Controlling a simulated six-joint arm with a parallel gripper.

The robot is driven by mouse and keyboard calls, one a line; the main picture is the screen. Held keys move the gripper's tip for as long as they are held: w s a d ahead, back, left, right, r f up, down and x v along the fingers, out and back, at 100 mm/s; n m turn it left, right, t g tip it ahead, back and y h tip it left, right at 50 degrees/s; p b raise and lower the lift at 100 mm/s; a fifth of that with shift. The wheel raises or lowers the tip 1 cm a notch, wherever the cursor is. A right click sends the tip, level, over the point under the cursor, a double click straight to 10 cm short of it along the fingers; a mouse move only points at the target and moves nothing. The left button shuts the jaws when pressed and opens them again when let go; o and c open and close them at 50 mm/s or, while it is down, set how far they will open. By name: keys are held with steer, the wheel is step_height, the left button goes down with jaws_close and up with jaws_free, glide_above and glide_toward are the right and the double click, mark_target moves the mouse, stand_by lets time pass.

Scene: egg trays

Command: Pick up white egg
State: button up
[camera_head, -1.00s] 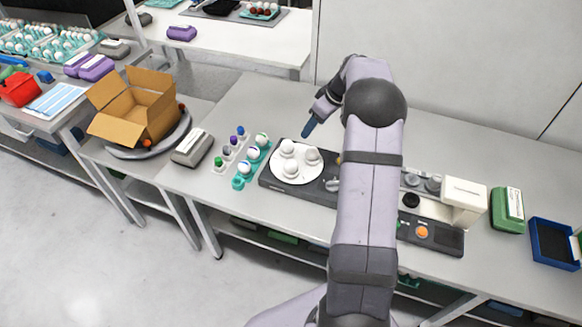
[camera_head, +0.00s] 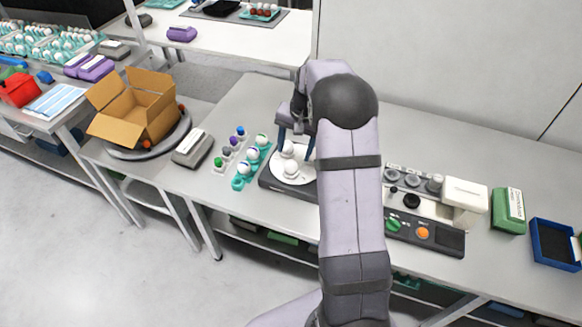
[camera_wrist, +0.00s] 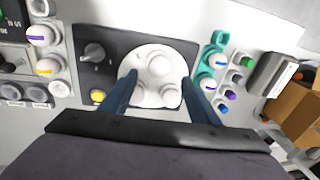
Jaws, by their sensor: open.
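White eggs stand on a round white plate (camera_head: 276,170) on a dark device. In the head view, one egg (camera_head: 291,169) is at the front of the plate and another (camera_head: 287,147) is behind it. The wrist view shows three white eggs: one (camera_wrist: 160,66) farther up, and two lower ones (camera_wrist: 138,88) and (camera_wrist: 171,97) nearer my gripper. My gripper (camera_head: 296,150) is open and empty over the plate. In the wrist view its two blue fingers (camera_wrist: 158,79) reach either side of the egg group. My arm hides the plate's right side in the head view.
A teal holder with marked eggs (camera_head: 240,183) and a pale rack of coloured items (camera_head: 220,163) stand left of the plate. A grey box (camera_head: 192,147) and an open carton (camera_head: 135,105) lie farther left. A control panel (camera_head: 440,238) is at right.

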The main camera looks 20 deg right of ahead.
mark_target(292, 162)
steer(key=m, duration=0.4)
steer(key=shift+w+a+f+p, duration=0.15)
steer(key=shift+f+p, duration=0.5)
steer(key=shift+f, duration=0.55)
steer(key=shift+w+f+p, duration=0.2)
steer(key=shift+f+p, duration=0.45)
steer(key=shift+f, duration=0.6)
steer(key=shift+w+a+f+p, duration=0.15)
steer(key=shift+f+p, duration=0.5)
steer(key=shift+f, duration=0.55)
steer(key=shift+d, duration=0.1)
steer(key=c, duration=0.8)
